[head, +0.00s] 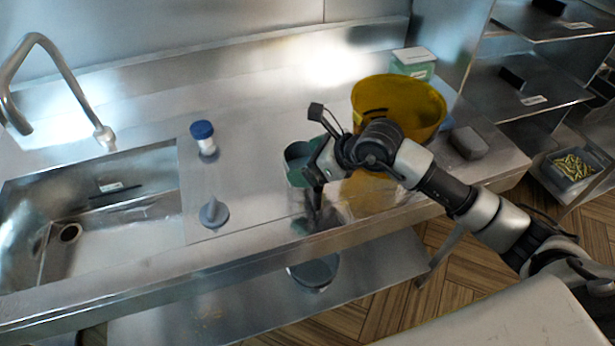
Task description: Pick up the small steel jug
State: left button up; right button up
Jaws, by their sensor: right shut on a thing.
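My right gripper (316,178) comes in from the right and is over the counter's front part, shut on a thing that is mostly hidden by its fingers. A small shiny silver patch (330,163) shows at the fingers and looks like part of the small steel jug. The jug's full shape and whether it touches the counter cannot be told. A dark green container (294,173) with a grey inside stands just left of and behind the gripper. My left gripper is not in view.
A large yellow bowl (425,112) stands behind my right gripper, with a green-white box (413,66) behind it and a grey block (467,143) to its right. A blue-capped jar (207,146) and grey cone-shaped thing (213,212) stand left, beside the sink (140,240).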

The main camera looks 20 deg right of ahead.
notch_tip(320, 180, up, 10)
jog(key=b, duration=0.1)
jog(key=shift+b, duration=0.3)
dwell(0.6)
